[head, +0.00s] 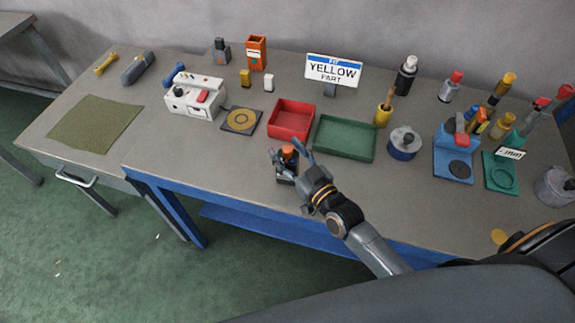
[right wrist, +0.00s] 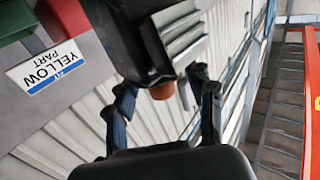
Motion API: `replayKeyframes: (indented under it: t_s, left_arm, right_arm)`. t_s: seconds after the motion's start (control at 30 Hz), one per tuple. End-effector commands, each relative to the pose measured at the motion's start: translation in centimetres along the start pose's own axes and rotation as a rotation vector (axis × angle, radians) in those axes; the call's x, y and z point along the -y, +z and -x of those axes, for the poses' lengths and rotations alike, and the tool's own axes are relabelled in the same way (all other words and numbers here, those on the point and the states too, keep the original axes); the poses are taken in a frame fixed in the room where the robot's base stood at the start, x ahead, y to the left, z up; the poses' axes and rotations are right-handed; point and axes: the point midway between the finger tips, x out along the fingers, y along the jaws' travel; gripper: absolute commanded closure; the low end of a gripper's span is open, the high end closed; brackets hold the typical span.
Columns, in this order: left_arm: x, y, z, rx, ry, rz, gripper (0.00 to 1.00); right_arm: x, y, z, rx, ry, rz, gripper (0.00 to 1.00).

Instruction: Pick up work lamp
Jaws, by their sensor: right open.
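A small dark object with an orange top, which looks like the work lamp (head: 286,172), stands near the front edge of the workbench (head: 230,185). In the right wrist view the lamp (right wrist: 150,40) shows a dark ribbed body, with its orange-brown knob between the fingers. My right gripper (head: 289,154) is open around the lamp's top, one finger on each side. I cannot tell whether the fingers touch it. The gripper also shows in the right wrist view (right wrist: 162,100). My left gripper is not in view.
A red tray (head: 291,132) and a green tray (head: 345,153) lie just behind the lamp. A "YELLOW PART" sign (head: 333,70) stands behind them. A blue-grey round tin (head: 404,143) and several bottles stand to the right. The bench front left of the lamp is clear.

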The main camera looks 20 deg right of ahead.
Motion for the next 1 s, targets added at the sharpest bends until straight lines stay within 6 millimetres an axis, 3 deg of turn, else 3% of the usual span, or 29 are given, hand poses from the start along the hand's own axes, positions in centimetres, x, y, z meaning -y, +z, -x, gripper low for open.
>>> replayKeyframes:
  t_s: [0.03,0.3,0.77,1.0]
  left_arm:
    - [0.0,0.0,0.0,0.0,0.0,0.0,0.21]
    - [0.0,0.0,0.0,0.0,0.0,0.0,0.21]
    - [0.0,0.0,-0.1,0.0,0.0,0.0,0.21]
    - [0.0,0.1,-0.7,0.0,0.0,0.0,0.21]
  right_arm:
    - [0.0,0.0,0.0,0.0,0.0,0.0,0.48]
    - [0.0,0.0,0.0,0.0,0.0,0.0,1.0]
    - [0.0,-0.3,0.0,-0.004,0.001,-0.001,1.0]
    - [0.0,-2.3,0.0,-0.009,0.002,-0.002,1.0]
